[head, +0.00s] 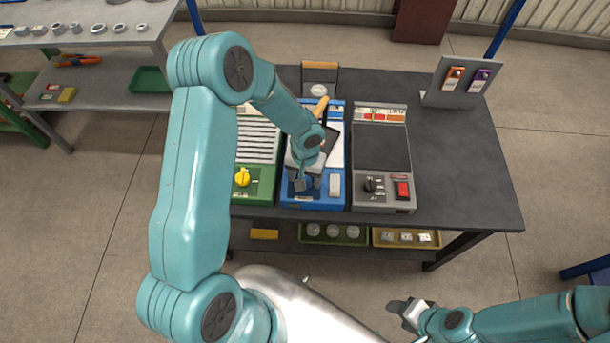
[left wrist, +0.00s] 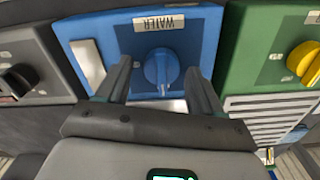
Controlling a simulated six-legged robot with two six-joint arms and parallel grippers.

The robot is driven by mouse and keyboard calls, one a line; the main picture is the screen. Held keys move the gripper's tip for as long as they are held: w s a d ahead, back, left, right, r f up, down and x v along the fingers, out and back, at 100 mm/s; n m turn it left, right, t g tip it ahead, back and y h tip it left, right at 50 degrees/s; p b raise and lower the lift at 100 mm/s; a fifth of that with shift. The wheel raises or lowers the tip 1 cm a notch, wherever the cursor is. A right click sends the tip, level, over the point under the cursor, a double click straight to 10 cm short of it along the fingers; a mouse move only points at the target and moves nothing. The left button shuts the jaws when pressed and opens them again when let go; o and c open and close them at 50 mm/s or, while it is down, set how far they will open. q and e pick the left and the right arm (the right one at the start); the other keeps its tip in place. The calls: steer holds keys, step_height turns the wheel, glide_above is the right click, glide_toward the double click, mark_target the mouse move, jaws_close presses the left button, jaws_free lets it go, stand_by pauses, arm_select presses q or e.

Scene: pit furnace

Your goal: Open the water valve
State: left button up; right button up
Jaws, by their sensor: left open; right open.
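The water valve is a blue round knob (left wrist: 161,70) on a blue unit (head: 333,201) marked WATER in the left wrist view. My left gripper (head: 302,182) is open over the front of this unit, and in the head view it hides the knob. In the left wrist view the fingers of my left gripper (left wrist: 160,82) stand on either side of the knob, with a gap visible on both sides. I cannot tell how deep they reach. My right gripper (head: 405,308) is open and empty at the lower right, away from the table.
A green unit with a yellow knob (head: 242,177) stands left of the blue unit. A grey unit with a black knob (head: 372,185) and red switch (head: 403,189) stands right. The dark table (head: 465,180) is bare farther right, before a stand with two padlock-like items (head: 466,80).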

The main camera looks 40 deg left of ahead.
arm_select(q)
steer(key=shift+f, duration=0.15)
steer(key=c, duration=1.1)
steer(key=shift+o, duration=0.2)
